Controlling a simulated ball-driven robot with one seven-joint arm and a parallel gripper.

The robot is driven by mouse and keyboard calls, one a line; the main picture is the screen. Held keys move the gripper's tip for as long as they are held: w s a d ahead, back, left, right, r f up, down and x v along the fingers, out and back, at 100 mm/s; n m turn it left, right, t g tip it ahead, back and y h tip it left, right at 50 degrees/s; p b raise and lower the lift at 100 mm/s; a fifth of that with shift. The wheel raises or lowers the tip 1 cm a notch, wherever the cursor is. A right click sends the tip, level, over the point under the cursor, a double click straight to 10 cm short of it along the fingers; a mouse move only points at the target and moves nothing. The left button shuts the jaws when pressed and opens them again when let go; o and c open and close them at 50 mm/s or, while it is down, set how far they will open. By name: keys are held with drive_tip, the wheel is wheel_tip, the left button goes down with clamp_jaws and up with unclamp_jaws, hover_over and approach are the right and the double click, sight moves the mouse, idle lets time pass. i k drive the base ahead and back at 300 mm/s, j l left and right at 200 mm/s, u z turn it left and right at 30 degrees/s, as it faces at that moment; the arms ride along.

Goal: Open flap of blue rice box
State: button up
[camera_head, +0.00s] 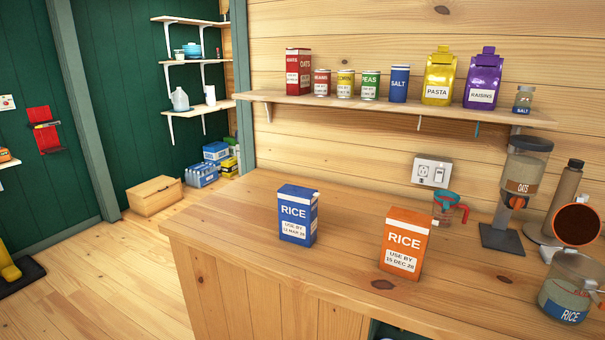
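The blue rice box (297,216) stands upright on the wooden counter (240,210), left of the middle of the counter top. Its front reads RICE with a use-by label. Its top looks closed, though the flap is too small to make out clearly. An orange rice box (405,241) stands upright to its right and nearer to me, apart from it. My gripper is not in view.
A shelf (400,107) with a red oats box, cans and bags runs above the counter. An oats dispenser (516,190), a measuring cup (447,208) and a rice jar (567,288) stand at the right. The counter left of the blue box is clear.

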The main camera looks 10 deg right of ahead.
sight(305, 192)
drive_tip(key=i+j+z, duration=0.2)
drive_tip(key=j, duration=0.3)
drive_tip(key=i+j+z, duration=0.15)
drive_tip(key=j, duration=0.35)
drive_tip(key=i+j+z, duration=0.2)
drive_tip(key=j, duration=0.35)
drive_tip(key=i+j+z, duration=0.2)
drive_tip(key=j, duration=0.3)
drive_tip(key=j+z, duration=0.15)
drive_tip(key=j, duration=0.4)
